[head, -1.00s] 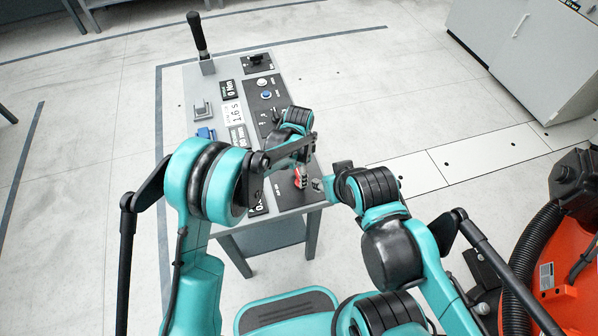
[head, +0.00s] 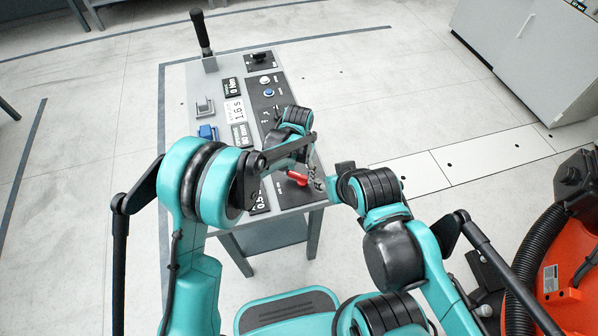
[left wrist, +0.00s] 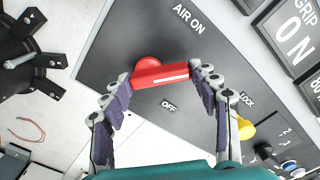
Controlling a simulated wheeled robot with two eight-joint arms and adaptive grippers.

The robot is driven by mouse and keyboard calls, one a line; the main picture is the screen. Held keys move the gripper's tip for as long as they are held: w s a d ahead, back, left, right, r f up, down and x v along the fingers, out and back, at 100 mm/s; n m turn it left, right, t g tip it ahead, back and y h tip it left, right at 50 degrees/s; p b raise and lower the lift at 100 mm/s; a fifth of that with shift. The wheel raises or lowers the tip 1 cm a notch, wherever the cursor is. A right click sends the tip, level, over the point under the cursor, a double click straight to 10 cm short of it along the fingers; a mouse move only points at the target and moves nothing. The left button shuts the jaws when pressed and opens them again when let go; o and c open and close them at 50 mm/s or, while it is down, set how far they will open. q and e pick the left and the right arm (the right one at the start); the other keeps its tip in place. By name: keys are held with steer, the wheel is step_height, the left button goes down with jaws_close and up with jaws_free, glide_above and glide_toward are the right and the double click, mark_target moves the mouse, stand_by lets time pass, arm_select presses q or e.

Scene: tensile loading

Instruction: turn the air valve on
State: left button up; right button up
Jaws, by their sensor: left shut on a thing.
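The air valve is a red lever on a dark panel. In the left wrist view the red lever (left wrist: 160,76) lies between the printed words AIR ON, above it, and OFF, below it. My left gripper (left wrist: 160,80) has one jointed finger at each end of the lever and is shut on it. In the head view the red lever (head: 298,179) shows at the near end of the console, with grey fingers of my left gripper (head: 317,178) beside it. My left wrist hides part of the panel. My right arm stands just right of the console; its gripper cannot be made out.
The grey console (head: 185,75) carries displays, knobs and a tall black-handled lever (head: 200,32). In the left wrist view a yellow knob (left wrist: 245,129) sits close to the right finger. A GRIP display (left wrist: 292,35) reads ON. An orange machine (head: 565,270) stands at the right.

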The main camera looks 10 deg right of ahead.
mark_target(298, 182)
arm_select(q)
steer(key=n, duration=0.4)
steer(key=shift+s+a+f, duration=0.1)
steer(key=shift+s+a, duration=0.05)
steer(key=shift+s, duration=0.15)
steer(key=shift+s+n, duration=0.2)
steer(key=shift+n, duration=1.6)
steer(key=o, duration=1.2)
steer(key=shift+c, duration=0.2)
step_height(298, 182, up, 12)
